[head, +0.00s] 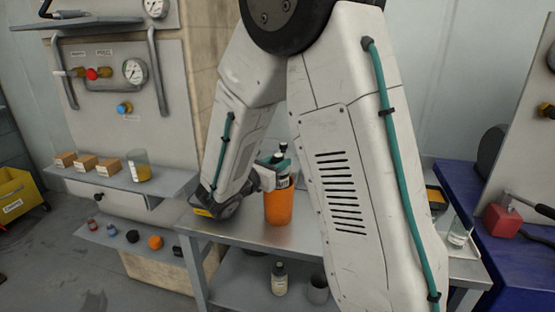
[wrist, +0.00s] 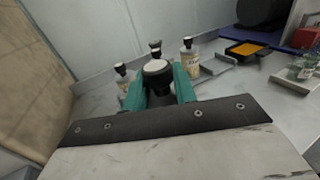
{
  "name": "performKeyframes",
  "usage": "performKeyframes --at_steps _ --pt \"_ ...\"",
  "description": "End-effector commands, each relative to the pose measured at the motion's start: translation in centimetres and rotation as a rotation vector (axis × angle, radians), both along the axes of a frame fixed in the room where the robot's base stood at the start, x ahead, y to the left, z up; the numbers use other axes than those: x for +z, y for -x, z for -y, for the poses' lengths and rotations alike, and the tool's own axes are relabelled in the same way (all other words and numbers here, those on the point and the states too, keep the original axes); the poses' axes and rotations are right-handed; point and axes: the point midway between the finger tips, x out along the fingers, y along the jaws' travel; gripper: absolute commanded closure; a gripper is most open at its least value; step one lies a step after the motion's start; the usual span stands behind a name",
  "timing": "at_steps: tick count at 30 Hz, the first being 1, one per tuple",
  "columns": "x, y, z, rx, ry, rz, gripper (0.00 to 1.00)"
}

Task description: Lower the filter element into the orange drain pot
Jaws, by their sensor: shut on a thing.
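The orange drain pot (head: 280,208) stands upright on the metal table, partly hidden by my arm. My gripper (head: 275,167), with teal fingers, is at the pot's mouth, just above its rim. In the wrist view my gripper (wrist: 160,88) is shut on the filter element (wrist: 156,69), a dark round piece with a pale top. The filter element appears over or partly inside the pot's mouth; how deep it sits I cannot tell. The pot is hidden in the wrist view.
Bottles with black caps stand close behind the gripper, one at left (wrist: 122,78) and one at right (wrist: 188,60). A yellow-orange tray (wrist: 246,48) lies farther right. A bottle (head: 279,279) and a grey cup (head: 317,289) stand on the lower shelf.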

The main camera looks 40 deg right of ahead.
Motion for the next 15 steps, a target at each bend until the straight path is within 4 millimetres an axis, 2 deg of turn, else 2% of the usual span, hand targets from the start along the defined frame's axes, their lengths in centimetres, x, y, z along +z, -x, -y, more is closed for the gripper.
performKeyframes --at_steps 15 --pt "-1.9 0.0 0.0 0.000 0.000 0.000 1.00"
